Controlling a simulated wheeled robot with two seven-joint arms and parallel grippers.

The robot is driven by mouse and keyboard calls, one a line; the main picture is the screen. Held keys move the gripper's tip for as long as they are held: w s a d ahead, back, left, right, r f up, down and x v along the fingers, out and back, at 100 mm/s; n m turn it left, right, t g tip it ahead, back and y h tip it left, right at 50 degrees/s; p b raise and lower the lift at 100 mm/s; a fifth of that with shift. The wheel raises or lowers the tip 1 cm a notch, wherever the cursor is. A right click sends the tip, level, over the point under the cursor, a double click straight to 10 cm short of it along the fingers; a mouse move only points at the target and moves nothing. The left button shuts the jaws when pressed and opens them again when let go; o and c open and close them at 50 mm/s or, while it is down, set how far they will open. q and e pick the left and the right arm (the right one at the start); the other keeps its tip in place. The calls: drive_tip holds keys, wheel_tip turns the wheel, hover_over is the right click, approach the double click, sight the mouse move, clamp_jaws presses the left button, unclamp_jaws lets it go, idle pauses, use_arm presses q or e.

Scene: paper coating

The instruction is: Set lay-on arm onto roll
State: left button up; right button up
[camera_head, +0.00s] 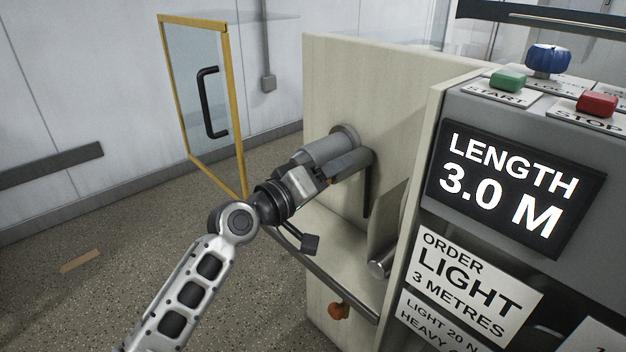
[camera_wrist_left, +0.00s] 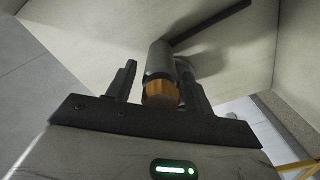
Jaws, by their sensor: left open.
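A dark lever that looks like the lay-on arm (camera_head: 367,190) hangs down at the cream panel, and its bar also shows in the left wrist view (camera_wrist_left: 212,24). A grey cylinder with an orange end (camera_wrist_left: 160,93) joins the bar. A light grey cylinder, perhaps the roll (camera_head: 323,149), sticks out of the panel just beside it. My left gripper (camera_wrist_left: 157,78) is open, with its fingers on either side of the orange-ended cylinder; a grip is not visible. In the head view my left gripper (camera_head: 325,176) partly covers this area. My right gripper is not in view.
The control box with the length display (camera_head: 515,185) and green (camera_head: 508,79), red (camera_head: 597,103) and blue (camera_head: 548,60) controls stands at right. An orange knob (camera_head: 339,311) sits low on the machine. A yellow-framed glass door (camera_head: 207,100) stands open behind.

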use_arm(q)
drive_tip(key=p+v, duration=0.1)
drive_tip(key=v, duration=1.4)
drive_tip(key=shift+s+a, duration=0.2)
drive_tip(key=shift+a, duration=0.1)
